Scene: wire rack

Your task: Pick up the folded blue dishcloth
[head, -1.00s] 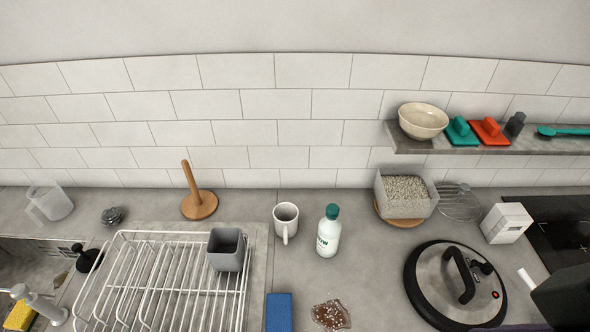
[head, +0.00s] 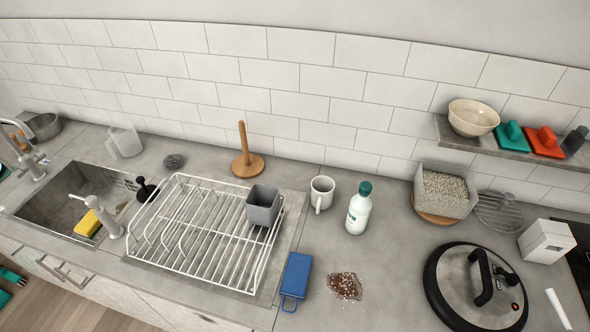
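A blue rectangular item with a small loop at its near end, which looks like the folded blue dishcloth (head: 297,272), lies on the counter in the head view. It is just right of the wire rack, near the counter's front edge. Nothing is touching it from above. Neither of my grippers can be made out in this view.
The white wire rack (head: 165,257) holds a grey cup (head: 263,206). A white mug (head: 321,193) and a green-capped bottle (head: 359,208) stand behind the cloth. A brown speckled spill (head: 345,286) lies to its right. A round-lidded cooker (head: 455,290) stands further right.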

